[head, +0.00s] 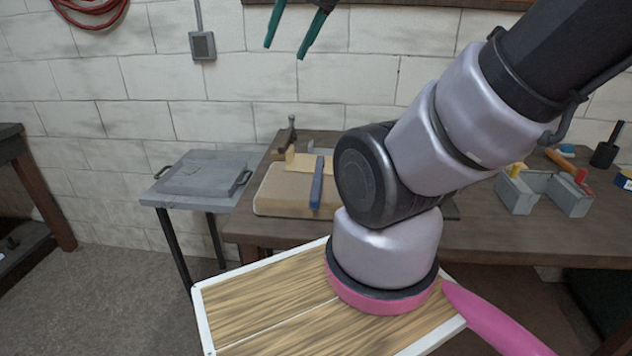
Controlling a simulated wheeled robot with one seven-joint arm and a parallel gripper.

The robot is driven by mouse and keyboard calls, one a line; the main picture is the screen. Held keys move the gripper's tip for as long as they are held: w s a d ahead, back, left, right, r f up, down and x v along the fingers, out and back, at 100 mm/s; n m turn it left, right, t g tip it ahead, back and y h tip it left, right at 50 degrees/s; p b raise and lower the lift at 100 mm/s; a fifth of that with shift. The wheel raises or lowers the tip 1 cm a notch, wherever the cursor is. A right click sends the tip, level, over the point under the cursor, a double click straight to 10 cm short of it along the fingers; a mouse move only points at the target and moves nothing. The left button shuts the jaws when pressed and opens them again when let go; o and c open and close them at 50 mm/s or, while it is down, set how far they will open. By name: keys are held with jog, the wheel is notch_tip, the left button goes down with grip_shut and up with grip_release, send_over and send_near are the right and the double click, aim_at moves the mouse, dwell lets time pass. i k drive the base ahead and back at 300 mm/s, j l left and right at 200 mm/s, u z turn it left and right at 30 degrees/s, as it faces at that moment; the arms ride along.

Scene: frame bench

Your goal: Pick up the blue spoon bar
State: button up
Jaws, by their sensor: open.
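The blue spoon bar (317,183) is a narrow blue bar on the wooden bench, lying over a tan board (280,199) with its length running away from me. Part of the board's right side is hidden behind my arm. My gripper (285,50) shows at the top edge of the head view, with two dark green fingers apart and nothing between them. It is raised in front of the white block wall, above the bar and well apart from it.
A hammer-like tool (291,135) stands behind the board. A grey lidded box (205,175) sits on a small stand at left. A grey holder (545,190) with coloured handles is on the bench at right. My arm hides the bench's middle.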

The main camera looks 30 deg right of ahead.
aim_at(314, 201)
jog(key=j+z, duration=0.15)
jog(key=z, duration=0.35)
jog(key=j+z, duration=0.15)
jog(key=z, duration=0.35)
jog(key=k+j+z, duration=0.35)
jog(key=j, duration=0.25)
jog(key=k+j+z, duration=0.35)
jog(key=k+j, duration=0.5)
jog(key=j, duration=0.2)
